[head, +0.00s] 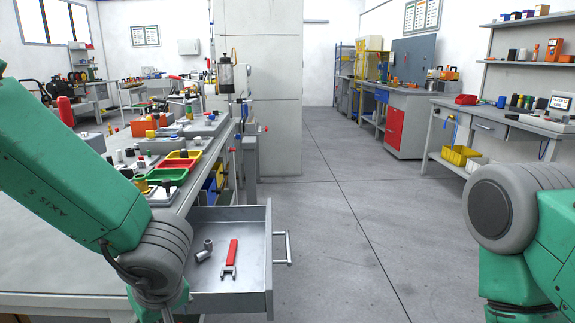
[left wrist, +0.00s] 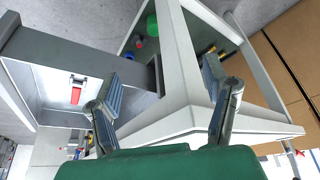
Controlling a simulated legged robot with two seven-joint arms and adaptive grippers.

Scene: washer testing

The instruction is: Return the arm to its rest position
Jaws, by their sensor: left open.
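My left arm crosses the left side of the head view in green and grey, with its grey joint beside an open drawer (head: 230,213). The left gripper is out of the head view. In the left wrist view my left gripper (left wrist: 164,75) is open and empty, its two fingers spread near the grey workbench frame (left wrist: 180,60). My right arm shows only as a grey joint and green link at the right edge of the head view; its gripper is out of frame.
The drawer holds a red-handled tool (head: 231,256) and small grey cylinders (head: 206,249). Its handle (head: 285,248) sticks out to the right. Red, yellow and green bins (head: 168,176) stand on the workbench. The floor (head: 340,230) right of the drawer is clear.

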